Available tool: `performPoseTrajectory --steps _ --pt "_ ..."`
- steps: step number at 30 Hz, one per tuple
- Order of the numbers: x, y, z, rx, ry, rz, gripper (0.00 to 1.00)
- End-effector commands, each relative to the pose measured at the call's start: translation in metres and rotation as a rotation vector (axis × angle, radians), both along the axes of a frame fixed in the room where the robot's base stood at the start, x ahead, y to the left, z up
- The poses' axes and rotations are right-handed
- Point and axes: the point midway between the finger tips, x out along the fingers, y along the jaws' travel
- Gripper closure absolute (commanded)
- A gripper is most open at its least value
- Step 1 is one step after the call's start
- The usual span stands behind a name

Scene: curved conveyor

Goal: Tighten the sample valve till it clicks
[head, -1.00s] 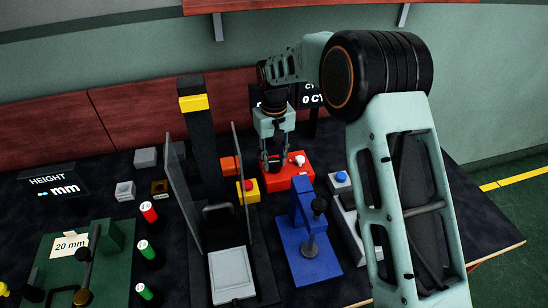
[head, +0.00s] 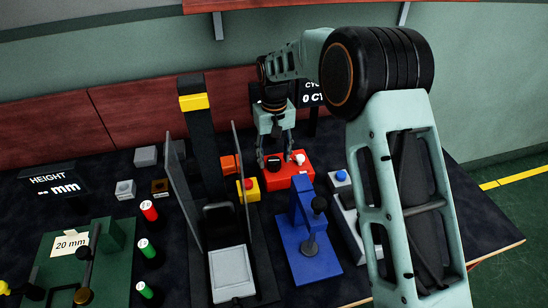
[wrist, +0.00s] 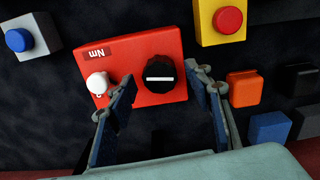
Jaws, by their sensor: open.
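A red box (wrist: 120,56) marked "Nm" carries a black round knob (wrist: 159,75) with a white line across it; I take this knob for the sample valve. The white line lies about level in the wrist view. A white knob (wrist: 97,83) sits beside it on the same box. In the head view the red box (head: 294,181) stands at the back of the table. My gripper (wrist: 164,84) is open and empty, with its fingers spread on either side of the black knob and apart from it. In the head view my gripper (head: 274,157) is just above the box.
A yellow box with a red button (head: 248,190) stands close left of the red box. An orange block (wrist: 243,89) is nearby. A blue stand (head: 310,252) and a white box with a blue button (head: 341,178) are in front and right. Tall clear panels (head: 243,180) rise at left.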

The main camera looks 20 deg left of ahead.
Motion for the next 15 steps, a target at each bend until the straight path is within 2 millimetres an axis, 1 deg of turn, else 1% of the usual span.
performPoseTrajectory --steps 9,15 --pt "0.001 0.000 0.065 0.004 -0.005 0.000 0.53" --pt "0.001 0.000 0.099 0.002 -0.003 -0.001 0.53"
